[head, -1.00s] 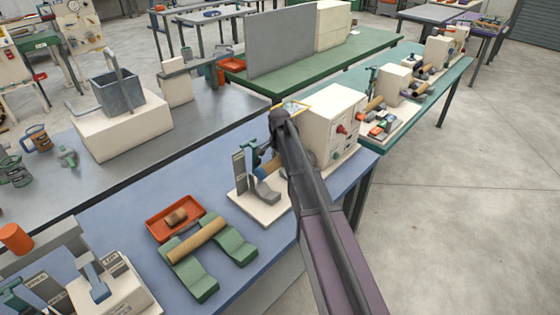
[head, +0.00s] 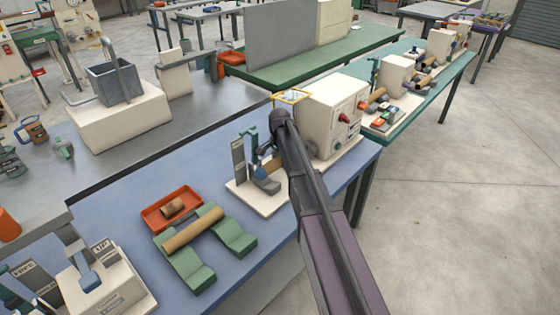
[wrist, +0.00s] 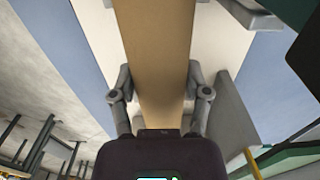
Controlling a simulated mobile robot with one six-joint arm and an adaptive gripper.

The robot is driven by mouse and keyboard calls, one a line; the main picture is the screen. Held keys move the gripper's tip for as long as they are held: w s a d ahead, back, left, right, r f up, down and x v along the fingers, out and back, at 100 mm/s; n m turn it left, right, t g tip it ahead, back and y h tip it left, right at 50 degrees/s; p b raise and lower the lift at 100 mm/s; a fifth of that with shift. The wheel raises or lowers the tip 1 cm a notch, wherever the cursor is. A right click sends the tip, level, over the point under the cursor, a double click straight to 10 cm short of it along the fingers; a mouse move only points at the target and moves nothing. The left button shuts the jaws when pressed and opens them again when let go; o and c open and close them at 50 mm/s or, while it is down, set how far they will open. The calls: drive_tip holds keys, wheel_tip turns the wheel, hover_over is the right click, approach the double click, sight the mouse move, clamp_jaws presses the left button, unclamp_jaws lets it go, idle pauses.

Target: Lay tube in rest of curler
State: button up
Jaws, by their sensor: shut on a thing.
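The curler (head: 338,112) is a cream machine box with a red knob and dials, at the back end of the blue bench. Its pale base plate (head: 250,196) carries a grey upright plate and a grey rest (head: 268,185). My gripper (wrist: 159,82) is shut on a tan tube (wrist: 152,45), with a finger on each side of it in the wrist view. In the head view my arm comes in over the base plate and hides most of the held tube and the fingers. I cannot tell whether the tube touches the rest.
Another tan tube (head: 193,232) lies across two green cradles (head: 190,268) on the blue bench. A red tray (head: 170,209) with a short brown piece is behind it. A cream device (head: 105,285) stands at front left. The grey bench (head: 190,125) adjoins at the left.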

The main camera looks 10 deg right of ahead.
drive_tip(key=shift+f+b, duration=1.85)
drive_tip(key=shift+f, duration=0.35)
drive_tip(key=o, duration=1.2)
drive_tip(key=shift+r+p, duration=3.5)
